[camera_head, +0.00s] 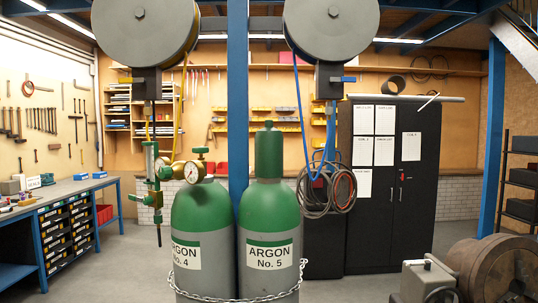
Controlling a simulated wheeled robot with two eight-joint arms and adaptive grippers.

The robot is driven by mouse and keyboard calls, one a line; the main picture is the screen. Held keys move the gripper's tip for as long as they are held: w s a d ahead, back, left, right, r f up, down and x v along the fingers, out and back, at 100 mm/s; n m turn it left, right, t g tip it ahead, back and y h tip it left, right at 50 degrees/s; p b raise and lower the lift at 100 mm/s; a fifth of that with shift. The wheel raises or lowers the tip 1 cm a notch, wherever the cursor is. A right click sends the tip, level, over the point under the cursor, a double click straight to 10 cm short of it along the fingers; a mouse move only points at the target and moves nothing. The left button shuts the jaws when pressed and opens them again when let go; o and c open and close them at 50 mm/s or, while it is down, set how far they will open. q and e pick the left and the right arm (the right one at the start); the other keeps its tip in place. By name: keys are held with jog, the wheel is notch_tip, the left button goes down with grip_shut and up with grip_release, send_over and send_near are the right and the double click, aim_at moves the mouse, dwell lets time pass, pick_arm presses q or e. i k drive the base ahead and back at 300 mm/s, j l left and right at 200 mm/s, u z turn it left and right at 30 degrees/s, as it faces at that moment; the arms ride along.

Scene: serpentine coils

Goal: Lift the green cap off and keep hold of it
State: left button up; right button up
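The green cap (269,152) sits upright on top of the right gas cylinder (268,210), which has a green shoulder, a grey body and a label reading ARGON No. 5. The cap is a tall green cylinder with a small knob on top. The left cylinder (203,218), labelled No. 4, has no cap and carries a green valve with a gauge regulator (193,172). Neither of my grippers shows in the head view.
A chain (240,299) loops around both cylinders, and a blue post (238,100) stands behind them. Two grey reels (332,28) hang above, with a blue hose coming down right of the cap. A flowmeter (151,160) hangs at left. A workbench (70,188) stands far left.

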aim_at(268, 140)
jog(key=i+l+u, duration=0.1)
jog(key=u, duration=0.35)
jog(key=i+l+u, duration=0.1)
jog(key=u, duration=0.3)
jog(key=l+u, duration=0.45)
jog(key=i+j, duration=0.05)
jog(key=j, duration=0.05)
